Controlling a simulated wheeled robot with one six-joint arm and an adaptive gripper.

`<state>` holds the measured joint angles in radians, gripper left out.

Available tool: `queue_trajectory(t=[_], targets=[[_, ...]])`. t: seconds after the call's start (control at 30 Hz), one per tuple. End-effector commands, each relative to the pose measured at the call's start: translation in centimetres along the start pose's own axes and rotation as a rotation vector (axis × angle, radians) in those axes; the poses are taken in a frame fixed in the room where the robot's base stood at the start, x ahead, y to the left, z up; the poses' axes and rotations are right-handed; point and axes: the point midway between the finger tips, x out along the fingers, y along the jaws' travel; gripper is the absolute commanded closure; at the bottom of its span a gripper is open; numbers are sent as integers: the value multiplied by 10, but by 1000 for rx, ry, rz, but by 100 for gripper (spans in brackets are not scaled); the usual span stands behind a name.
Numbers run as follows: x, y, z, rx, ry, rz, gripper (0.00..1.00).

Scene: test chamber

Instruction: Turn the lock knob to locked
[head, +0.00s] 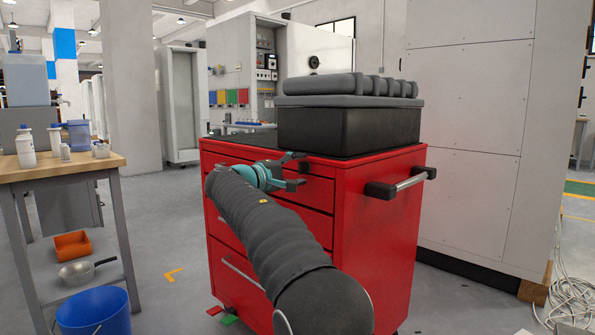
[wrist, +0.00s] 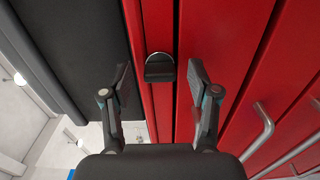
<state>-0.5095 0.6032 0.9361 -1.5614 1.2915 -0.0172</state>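The lock knob (wrist: 160,70) is a small black knob with a pale rounded plate behind its top edge, on the red face of the tool cabinet (wrist: 228,40) in the wrist view. The cabinet (head: 375,230) is red with drawers and stands in the middle of the head view. My gripper (head: 293,171) is at the cabinet's upper front in the head view, where I cannot make out the knob. In the wrist view my gripper (wrist: 159,82) is open and empty, with one finger on each side of the knob and a gap on both sides.
A black case (head: 345,130) with a grey padded lid lies on the cabinet top. A side handle (head: 400,185) sticks out at the right. A wooden-topped table (head: 60,170) with bottles stands left, with a blue bucket (head: 93,312) near it.

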Motion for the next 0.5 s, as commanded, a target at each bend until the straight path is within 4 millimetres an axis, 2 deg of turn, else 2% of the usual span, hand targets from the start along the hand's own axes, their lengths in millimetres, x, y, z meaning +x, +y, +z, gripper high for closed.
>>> queue_trajectory(t=[0.17, 0.27, 0.5], targets=[[-2, 0, 0, 0, 1, 0, 40], [-10, 0, -1, -1, 2, 0, 40], [-53, 0, -1, -1, 4, 0, 40]])
